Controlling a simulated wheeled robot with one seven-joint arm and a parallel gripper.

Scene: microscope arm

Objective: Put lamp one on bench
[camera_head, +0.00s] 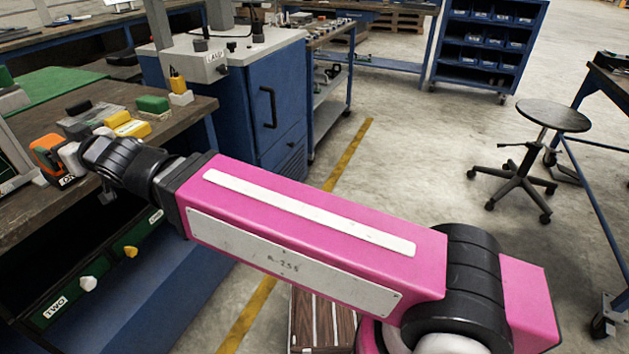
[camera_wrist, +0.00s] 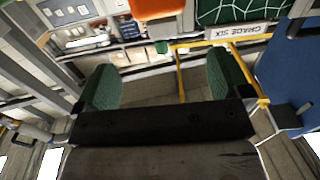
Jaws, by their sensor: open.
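I cannot make out for certain which object is lamp one. An orange and black object (camera_head: 50,160) with a small, partly legible tag stands on the wooden bench (camera_head: 38,208) at the left.
Yellow pieces (camera_head: 125,124) and a green block (camera_head: 152,104) lie on the bench. A blue cabinet (camera_head: 265,110) stands behind. A stool (camera_head: 553,115) is at the right; open floor lies between.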

